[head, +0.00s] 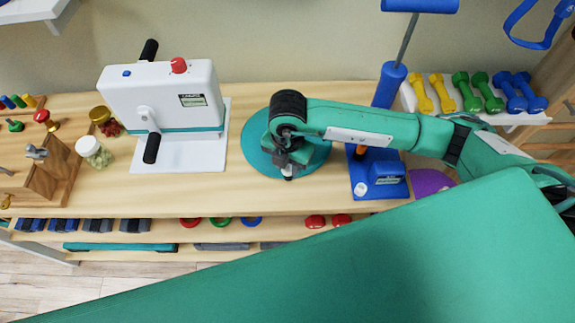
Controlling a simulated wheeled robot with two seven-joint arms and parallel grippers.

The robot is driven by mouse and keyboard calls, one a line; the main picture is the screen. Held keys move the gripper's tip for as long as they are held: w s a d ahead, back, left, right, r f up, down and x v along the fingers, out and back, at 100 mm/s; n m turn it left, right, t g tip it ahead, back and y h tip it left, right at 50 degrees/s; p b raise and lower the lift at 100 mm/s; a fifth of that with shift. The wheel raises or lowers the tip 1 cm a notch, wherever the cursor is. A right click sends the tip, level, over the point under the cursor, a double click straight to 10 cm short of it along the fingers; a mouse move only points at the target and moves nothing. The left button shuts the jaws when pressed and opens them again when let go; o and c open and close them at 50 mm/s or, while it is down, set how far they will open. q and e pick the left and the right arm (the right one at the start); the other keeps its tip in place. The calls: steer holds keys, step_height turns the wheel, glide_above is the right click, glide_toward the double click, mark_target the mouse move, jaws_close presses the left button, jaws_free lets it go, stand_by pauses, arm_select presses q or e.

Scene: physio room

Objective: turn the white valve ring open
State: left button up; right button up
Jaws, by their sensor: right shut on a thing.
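A round teal disc (257,134) lies flat on the wooden bench, right of the white crank machine. My right gripper (288,172) points down at the disc's front edge, its arm coming in from the right. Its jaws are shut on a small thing. A small pale bit shows at the fingertips, which fits the white valve ring, but the fingers hide most of it. How far the ring is turned cannot be seen. My left gripper is not in view.
The white crank machine (165,90) stands left of the disc on the bench (230,203). A blue-based stand (362,180) is close on the right, under my arm. Coloured dumbbells (468,92) sit at the back right. A large green surface hides the lower right.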

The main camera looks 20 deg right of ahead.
mark_target(288, 170)
steer(key=shift+n+b, duration=0.35)
steer(key=shift+n, duration=0.35)
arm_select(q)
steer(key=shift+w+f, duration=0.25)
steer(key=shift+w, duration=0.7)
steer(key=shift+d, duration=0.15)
arm_select(e)
steer(key=o, duration=0.7)
